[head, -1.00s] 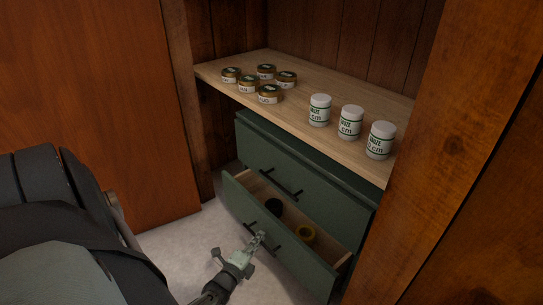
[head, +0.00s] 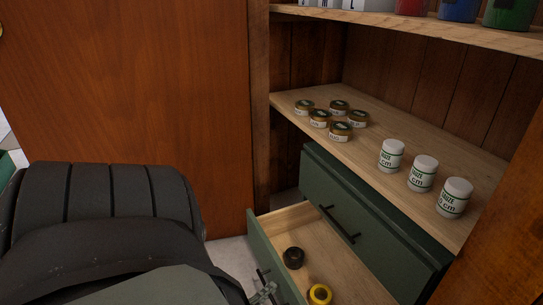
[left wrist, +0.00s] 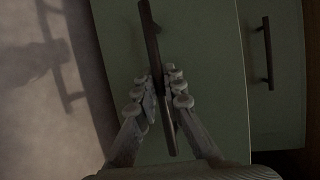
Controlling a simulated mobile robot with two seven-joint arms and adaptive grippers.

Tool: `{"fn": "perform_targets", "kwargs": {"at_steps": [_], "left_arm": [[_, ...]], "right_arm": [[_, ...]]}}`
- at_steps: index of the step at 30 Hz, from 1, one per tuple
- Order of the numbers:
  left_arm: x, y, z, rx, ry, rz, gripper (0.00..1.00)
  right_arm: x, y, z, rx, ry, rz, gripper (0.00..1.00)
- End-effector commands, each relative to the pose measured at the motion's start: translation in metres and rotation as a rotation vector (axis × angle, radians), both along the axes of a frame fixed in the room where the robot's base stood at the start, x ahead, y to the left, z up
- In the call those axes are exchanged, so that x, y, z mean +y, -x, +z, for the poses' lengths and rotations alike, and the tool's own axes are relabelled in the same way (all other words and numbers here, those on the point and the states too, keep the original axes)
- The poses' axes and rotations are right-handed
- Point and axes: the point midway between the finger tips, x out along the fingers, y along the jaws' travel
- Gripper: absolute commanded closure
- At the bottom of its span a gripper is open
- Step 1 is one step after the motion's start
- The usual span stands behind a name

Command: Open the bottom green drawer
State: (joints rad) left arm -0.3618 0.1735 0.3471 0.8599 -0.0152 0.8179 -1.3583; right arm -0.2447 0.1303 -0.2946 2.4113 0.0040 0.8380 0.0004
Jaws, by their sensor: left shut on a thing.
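The bottom green drawer (head: 271,254) is pulled well out of the cabinet in the head view. A black roll (head: 293,257) and a yellow roll (head: 319,294) lie inside it. My left gripper (head: 265,292) is at the drawer's front, low in the head view and partly cut off by the frame's edge. In the left wrist view, my left gripper (left wrist: 161,98) is shut on the dark bar handle (left wrist: 150,35) of the green front. My right gripper is not in view.
The upper green drawer (head: 360,232) is shut, with its own black handle (head: 339,224). A wooden shelf (head: 368,153) above carries several small tins (head: 341,131) and three white jars (head: 422,173). A wooden panel (head: 140,90) stands at the left.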

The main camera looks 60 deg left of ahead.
Motion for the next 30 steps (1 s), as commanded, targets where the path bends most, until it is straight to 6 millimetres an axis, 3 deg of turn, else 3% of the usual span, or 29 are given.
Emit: {"fn": "perform_targets", "kwargs": {"at_steps": [6, 7, 12, 23, 30], "left_arm": [[0.0, 0.0, 0.0, 0.0, 0.0, 0.0, 1.0], [0.0, 0.0, 0.0, 0.0, 0.0, 0.0, 0.87], [0.0, 0.0, 0.0, 0.0, 0.0, 0.0, 0.69], [-0.002, 0.006, 0.001, 0.001, 0.0, 0.0, 0.69], [-0.015, 0.047, 0.008, 0.003, 0.001, 0.0, 0.69]], "right_arm": [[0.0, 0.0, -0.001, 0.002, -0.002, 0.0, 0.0], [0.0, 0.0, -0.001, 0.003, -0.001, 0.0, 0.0], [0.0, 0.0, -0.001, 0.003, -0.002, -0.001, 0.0], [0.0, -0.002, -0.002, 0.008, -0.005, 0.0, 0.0], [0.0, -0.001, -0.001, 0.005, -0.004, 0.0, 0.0]]}}
